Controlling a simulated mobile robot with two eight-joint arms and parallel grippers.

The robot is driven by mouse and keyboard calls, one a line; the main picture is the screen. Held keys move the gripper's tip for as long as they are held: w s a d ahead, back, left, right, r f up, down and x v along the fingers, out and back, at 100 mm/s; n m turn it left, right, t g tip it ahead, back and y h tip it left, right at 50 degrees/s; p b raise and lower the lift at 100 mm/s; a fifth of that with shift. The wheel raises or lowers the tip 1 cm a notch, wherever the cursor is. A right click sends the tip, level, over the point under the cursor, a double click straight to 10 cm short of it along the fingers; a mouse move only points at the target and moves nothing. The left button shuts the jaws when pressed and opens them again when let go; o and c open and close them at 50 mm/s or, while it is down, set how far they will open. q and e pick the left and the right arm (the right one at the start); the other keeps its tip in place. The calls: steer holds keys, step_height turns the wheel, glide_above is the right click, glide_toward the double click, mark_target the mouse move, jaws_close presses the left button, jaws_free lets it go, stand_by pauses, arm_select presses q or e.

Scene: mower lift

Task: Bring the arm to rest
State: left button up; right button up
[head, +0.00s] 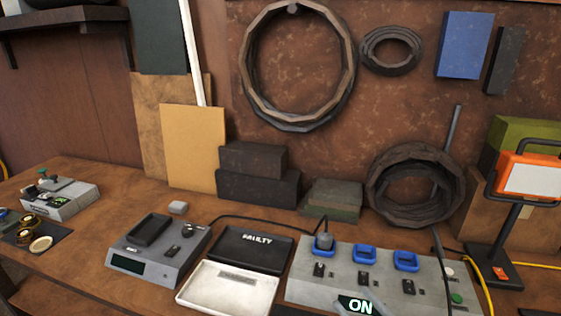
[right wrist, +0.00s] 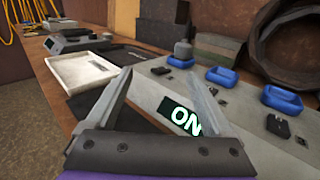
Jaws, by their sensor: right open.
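My right gripper (right wrist: 160,78) is open in the right wrist view, with nothing between its fingers. Its fingers reach over the front of the grey panel (head: 327,257), close to the lit green "ON" display (head: 359,306). That display also shows in the right wrist view (right wrist: 183,117), partly behind a finger. Whether the fingers touch the panel cannot be told. A dark round piece (head: 324,242) stands in the panel's left blue socket. The middle blue socket (head: 365,253) and right blue socket (head: 406,260) look empty. My left gripper is in neither view.
Left of the panel lie a black "FAULTY" tray (head: 249,248) and a white tray (head: 228,288). A grey device (head: 153,262) stands further left. An orange lamp (head: 529,174) stands at right, by a dark coil (head: 415,207). Dark blocks (head: 258,187) line the wall.

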steer(key=s+a+n+g, duration=0.1)
steer(key=a+n, duration=0.1)
steer(key=n, duration=0.1)
steer(key=s+a+f+n+g+p, duration=0.1)
steer(key=s+a+n+g, duration=0.1)
steer(key=n, duration=0.2)
steer(key=s+a+f+n+g+p, duration=0.1)
steer(key=s+a+n+g, duration=0.1)
steer(key=n, duration=0.2)
steer(key=shift+a+f, duration=0.1)
steer(key=shift+f, duration=0.15)
arm_select(q)
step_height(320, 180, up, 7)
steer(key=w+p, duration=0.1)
steer(key=p, duration=0.3)
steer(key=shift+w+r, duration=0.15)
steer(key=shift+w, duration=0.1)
arm_select(e)
steer(key=s+d+n+g+h, duration=0.3)
steer(key=s+n, duration=0.3)
steer(key=n, duration=0.4)
steer(key=s+d+f+n+g+h, duration=0.1)
steer(key=s+d+n+g+h, duration=0.1)
steer(key=s+n, duration=0.5)
steer(key=d+n+h, duration=0.1)
steer(key=n+h, duration=0.1)
steer(key=shift+d+f+n+g+h, duration=0.3)
steer(key=shift+d+n+g+h, duration=0.05)
steer(key=shift+n+g+h, duration=0.05)
